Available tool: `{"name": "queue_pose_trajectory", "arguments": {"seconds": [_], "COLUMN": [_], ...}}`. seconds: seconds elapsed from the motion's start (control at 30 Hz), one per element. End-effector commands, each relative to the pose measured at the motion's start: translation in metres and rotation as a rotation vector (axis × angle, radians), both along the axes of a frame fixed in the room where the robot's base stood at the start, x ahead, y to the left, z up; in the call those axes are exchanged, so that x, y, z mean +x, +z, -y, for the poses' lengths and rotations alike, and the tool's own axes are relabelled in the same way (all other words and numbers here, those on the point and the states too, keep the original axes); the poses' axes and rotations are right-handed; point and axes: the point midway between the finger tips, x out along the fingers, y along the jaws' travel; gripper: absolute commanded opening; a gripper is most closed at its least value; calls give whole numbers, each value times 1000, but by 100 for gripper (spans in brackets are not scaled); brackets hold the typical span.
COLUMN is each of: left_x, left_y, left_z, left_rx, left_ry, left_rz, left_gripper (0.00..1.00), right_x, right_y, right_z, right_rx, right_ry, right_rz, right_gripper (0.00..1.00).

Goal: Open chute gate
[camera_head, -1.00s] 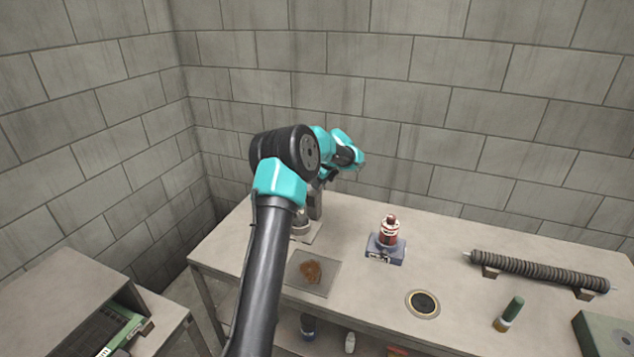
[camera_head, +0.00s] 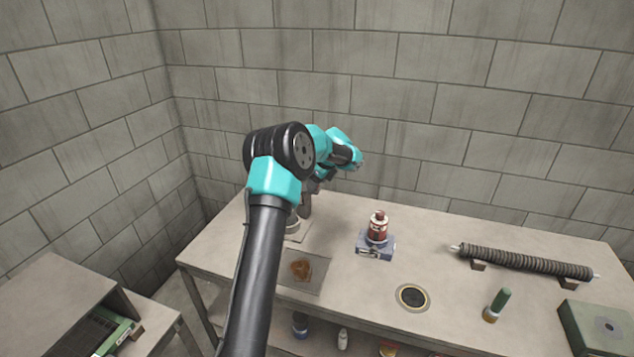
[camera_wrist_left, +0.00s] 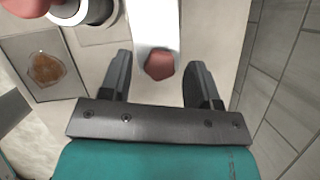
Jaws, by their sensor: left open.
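My left gripper (camera_head: 314,184) is over the back left of the table, beside a grey upright post (camera_head: 305,205) on a pale base, partly hidden by my arm. In the left wrist view the gripper (camera_wrist_left: 160,64) is open, with its two dark fingers apart. A pale metal strip with a reddish end (camera_wrist_left: 159,65) reaches between the fingers, with gaps on both sides. I cannot tell for sure whether this strip is the chute gate. A white-rimmed round part (camera_wrist_left: 78,10) with something red beside it shows at upper left. My right gripper is not in view.
A tray with a brown lump (camera_head: 301,269) lies in front of the post. A block wall is behind.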

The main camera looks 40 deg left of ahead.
Motion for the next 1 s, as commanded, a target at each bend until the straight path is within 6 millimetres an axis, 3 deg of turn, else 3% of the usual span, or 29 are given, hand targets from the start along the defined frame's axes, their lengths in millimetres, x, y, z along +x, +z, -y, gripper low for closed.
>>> {"name": "queue_pose_trajectory", "arguments": {"seconds": [0.27,1.0], "left_x": [1,11], "left_y": [18,142], "left_z": [7,59], "left_rx": [0,0], "left_ry": [0,-1], "left_rz": [2,2], "left_gripper": [56,56], "right_x": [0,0], "right_y": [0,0], "right_z": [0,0], "right_rx": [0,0], "right_ry": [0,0], "right_rz": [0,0], "right_gripper": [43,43]}}
